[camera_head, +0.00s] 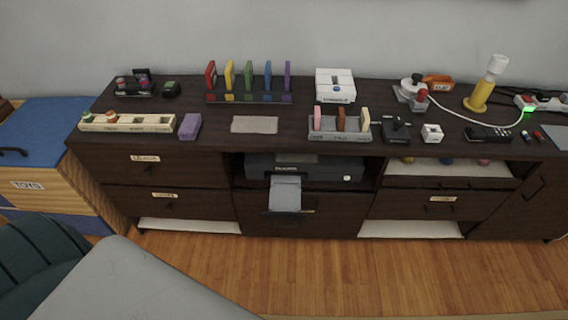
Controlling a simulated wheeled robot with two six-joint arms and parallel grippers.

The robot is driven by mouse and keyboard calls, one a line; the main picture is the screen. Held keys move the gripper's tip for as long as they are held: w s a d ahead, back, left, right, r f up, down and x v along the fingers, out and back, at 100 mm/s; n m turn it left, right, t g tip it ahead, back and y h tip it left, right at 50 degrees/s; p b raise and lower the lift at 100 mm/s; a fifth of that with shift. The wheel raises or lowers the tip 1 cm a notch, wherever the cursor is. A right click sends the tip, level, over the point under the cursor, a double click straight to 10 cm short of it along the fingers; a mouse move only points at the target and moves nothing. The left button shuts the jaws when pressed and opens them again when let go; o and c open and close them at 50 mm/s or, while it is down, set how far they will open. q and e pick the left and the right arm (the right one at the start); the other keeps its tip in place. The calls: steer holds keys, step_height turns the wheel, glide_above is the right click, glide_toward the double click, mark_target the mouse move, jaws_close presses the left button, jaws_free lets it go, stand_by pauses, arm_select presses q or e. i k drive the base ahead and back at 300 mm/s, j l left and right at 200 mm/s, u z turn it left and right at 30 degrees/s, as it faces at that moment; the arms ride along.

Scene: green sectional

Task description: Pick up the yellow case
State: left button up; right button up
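The yellow case (230,73) stands upright in a dark rack (250,98) at the back of the dark wooden cabinet top. A red case (211,75) is on its left and a green case (248,74) on its right. A blue case (268,76) and a purple case (287,76) stand farther right in the same rack, with gaps between them. The rack has coloured marks along its front. Neither of my grippers shows in the head view, so their state is hidden.
A purple block (190,126) and a grey mat (255,125) lie in front of the rack. A grey rack (340,134) holds pink, brown and cream cases. A white box (335,86) stands right. A grey surface (140,285) fills the lower left; wooden floor lies before the cabinet.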

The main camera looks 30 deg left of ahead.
mark_target(230, 72)
steer(key=u, duration=0.8)
